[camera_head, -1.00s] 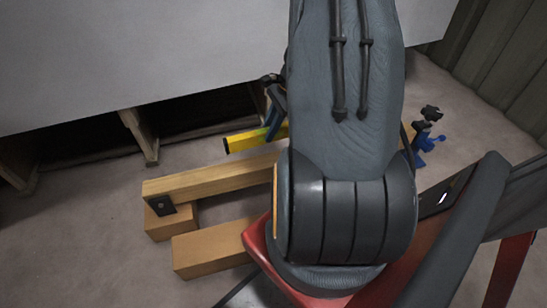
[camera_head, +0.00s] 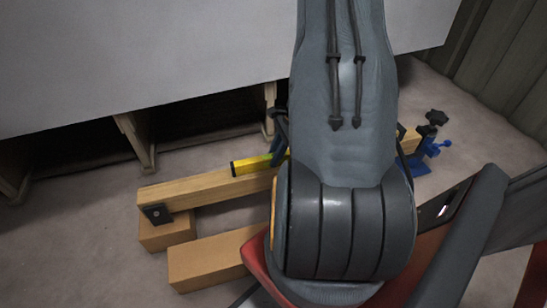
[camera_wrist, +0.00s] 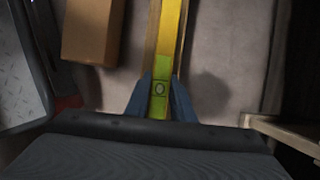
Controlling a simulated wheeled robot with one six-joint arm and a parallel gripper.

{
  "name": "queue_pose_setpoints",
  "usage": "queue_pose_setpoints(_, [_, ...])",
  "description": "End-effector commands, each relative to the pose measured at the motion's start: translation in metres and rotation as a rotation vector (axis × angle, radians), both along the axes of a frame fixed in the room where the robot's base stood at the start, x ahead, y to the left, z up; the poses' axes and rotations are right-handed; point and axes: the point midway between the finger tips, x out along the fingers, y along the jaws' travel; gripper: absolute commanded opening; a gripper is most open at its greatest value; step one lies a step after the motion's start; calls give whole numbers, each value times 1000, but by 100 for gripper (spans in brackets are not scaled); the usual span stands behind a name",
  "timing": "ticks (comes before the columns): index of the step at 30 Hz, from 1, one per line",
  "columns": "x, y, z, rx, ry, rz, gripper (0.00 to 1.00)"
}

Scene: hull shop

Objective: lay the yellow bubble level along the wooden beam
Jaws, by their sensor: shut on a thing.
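The yellow bubble level (camera_head: 250,165) is held in my gripper (camera_head: 279,150), whose blue fingers are shut on it and partly hidden behind my arm. In the wrist view the fingers (camera_wrist: 160,98) grip the level's green middle (camera_wrist: 161,66), where a round bubble vial shows. The wooden beam (camera_head: 195,190) runs below the level, about parallel to it. In the wrist view strips of the beam (camera_wrist: 151,45) show on both sides of the level, so it lies over the beam. I cannot tell whether they touch. My arm hides the beam's middle in the head view.
A large pale panel (camera_head: 150,55) on wooden posts (camera_head: 137,140) borders the far side.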

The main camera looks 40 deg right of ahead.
Motion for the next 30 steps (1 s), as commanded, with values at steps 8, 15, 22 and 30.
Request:
queue_pose_setpoints(8, [0,0,-1,0,-1,0,0])
queue_pose_setpoints(15, [0,0,0,0,-1,0,40])
queue_pose_setpoints(22, [0,0,3,-1,-1,1,40])
queue_pose_setpoints(30, [-7,-15,44,-3,-3,-2,40])
